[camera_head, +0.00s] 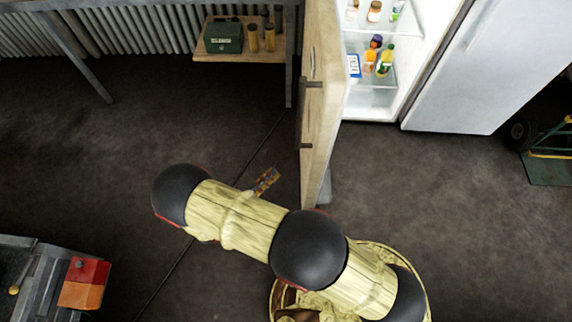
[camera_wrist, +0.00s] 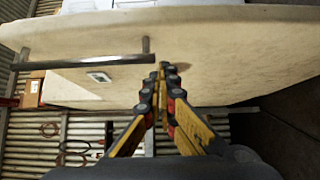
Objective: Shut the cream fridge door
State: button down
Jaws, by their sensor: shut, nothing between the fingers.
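The cream fridge door (camera_head: 330,85) stands open in the head view, seen nearly edge-on and swung out toward me. Its bar handle (camera_head: 305,115) is on the left, outer face. In the wrist view the door face (camera_wrist: 220,45) fills the upper part, with the handle (camera_wrist: 90,60) at left. My gripper (camera_wrist: 163,70) is shut and empty, its fingertips together in front of the door face, just right of the handle's end. I cannot tell whether they touch the door. In the head view my gripper (camera_head: 265,181) shows partly behind my arm, left of the door.
Bottles and jars (camera_head: 378,55) stand on the fridge shelves. A white closed door (camera_head: 445,75) is to the right. A wooden shelf (camera_head: 235,76) holds a green box (camera_head: 223,37). A metal unit (camera_head: 40,275) stands lower left. Dark floor is clear left of the door.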

jog(key=s+d+b+x, duration=0.2)
jog(key=x, duration=1)
jog(key=shift+d, duration=0.1)
